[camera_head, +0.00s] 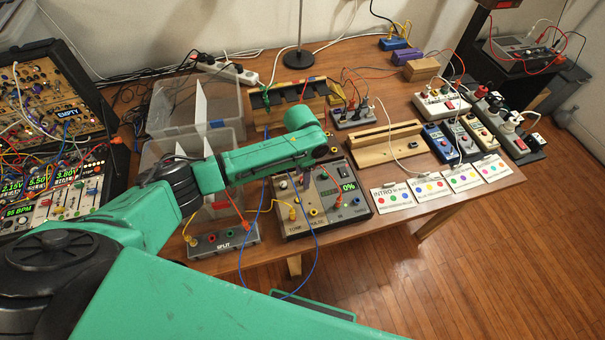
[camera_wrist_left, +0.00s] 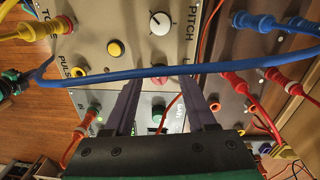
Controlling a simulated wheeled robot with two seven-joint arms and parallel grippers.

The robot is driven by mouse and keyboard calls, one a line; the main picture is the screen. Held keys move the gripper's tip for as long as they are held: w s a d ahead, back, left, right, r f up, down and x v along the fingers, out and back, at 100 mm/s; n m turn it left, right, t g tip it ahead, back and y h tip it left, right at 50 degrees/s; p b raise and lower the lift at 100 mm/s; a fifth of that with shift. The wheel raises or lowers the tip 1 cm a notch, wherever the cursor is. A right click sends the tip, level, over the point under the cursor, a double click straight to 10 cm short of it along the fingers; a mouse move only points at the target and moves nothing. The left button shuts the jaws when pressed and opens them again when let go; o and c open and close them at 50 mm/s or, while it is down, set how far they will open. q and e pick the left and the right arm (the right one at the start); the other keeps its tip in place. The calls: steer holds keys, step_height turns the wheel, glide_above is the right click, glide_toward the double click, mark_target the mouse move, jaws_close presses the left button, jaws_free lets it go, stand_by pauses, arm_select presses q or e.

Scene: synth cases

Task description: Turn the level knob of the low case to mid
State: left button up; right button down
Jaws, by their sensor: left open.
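The low case (camera_head: 292,228) is a grey box with a display (camera_head: 347,187) reading 0%; it stands near the table's front edge. In the left wrist view its panel (camera_wrist_left: 85,45) fills the upper part, with a white PITCH knob (camera_wrist_left: 160,23) and a yellow button (camera_wrist_left: 115,48).
A SPLIT box (camera_head: 222,241) with red and yellow leads is left of the case. Clear bins (camera_head: 190,108) and a wooden rack (camera_head: 282,104) stand behind. Cards (camera_head: 393,197) and several small devices lie to the right. Loose cables cross the case front.

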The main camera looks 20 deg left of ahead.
arm_select(q)
steer(key=shift+f, duration=0.1)
jaws_close()
arm_select(e)
steer(key=shift+s+a, duration=0.25)
steer(key=shift+s, duration=0.3)
